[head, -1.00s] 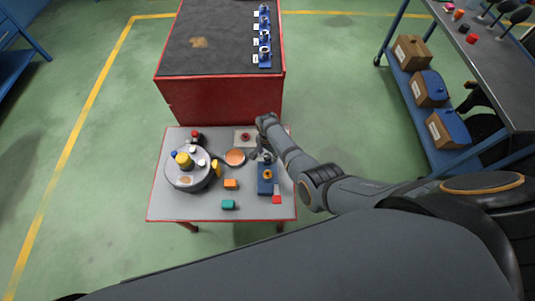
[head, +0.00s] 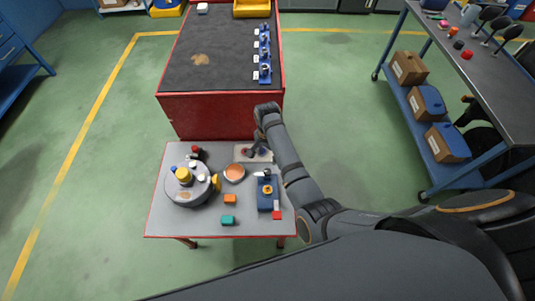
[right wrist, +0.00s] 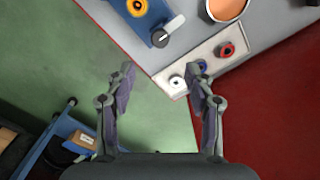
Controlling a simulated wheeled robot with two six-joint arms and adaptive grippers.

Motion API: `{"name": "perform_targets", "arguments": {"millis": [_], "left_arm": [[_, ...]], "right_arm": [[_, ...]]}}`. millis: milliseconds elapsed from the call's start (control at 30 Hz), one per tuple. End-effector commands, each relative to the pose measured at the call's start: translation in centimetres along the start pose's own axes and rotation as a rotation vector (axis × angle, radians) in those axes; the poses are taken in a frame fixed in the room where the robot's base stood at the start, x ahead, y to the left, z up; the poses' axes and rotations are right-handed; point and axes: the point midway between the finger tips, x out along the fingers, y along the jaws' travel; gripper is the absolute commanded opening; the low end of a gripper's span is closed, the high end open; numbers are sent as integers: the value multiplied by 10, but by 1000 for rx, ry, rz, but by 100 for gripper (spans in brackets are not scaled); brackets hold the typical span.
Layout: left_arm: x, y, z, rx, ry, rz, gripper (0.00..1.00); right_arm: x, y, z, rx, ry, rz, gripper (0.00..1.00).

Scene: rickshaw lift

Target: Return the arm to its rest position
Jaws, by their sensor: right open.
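My right gripper (head: 254,147) is above the far right part of the small grey table (head: 169,222), over a pale plate (head: 240,155). In the right wrist view the gripper (right wrist: 163,85) is open with nothing between its fingers. The pale plate (right wrist: 209,55) there carries a red round part (right wrist: 226,49) and a white round part (right wrist: 176,82). A blue part (right wrist: 202,65) shows partly behind one finger. A blue block with an orange ring (head: 267,190) stands on the table, apart from the gripper. My left gripper is not in view.
A round grey turntable (head: 188,189) with several small parts is at the table's left. An orange bowl (head: 234,173), an orange block (head: 230,198), a teal block (head: 228,220) and a red block (head: 277,215) lie nearby. A red workbench (head: 218,115) stands behind, a shelf cart (head: 450,100) at right.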

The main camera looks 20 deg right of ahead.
Motion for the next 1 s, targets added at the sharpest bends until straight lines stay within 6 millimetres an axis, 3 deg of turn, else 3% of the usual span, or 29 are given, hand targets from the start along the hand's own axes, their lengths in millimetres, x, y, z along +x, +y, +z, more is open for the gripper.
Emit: {"name": "perform_targets", "arguments": {"millis": [467, 533, 667, 800, 1000], "left_arm": [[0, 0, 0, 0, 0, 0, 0], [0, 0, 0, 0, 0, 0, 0], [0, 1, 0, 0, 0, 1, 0], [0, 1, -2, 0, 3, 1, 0], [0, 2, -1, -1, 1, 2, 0]], "right_arm": [[0, 0, 0, -1, 0, 0, 54], [2, 8, -1, -17, 5, -3, 54], [7, 54, -10, -144, 50, -29, 54], [-6, 116, -12, -377, 134, -57, 54], [-36, 167, -2, -641, 223, -68, 54]]}}
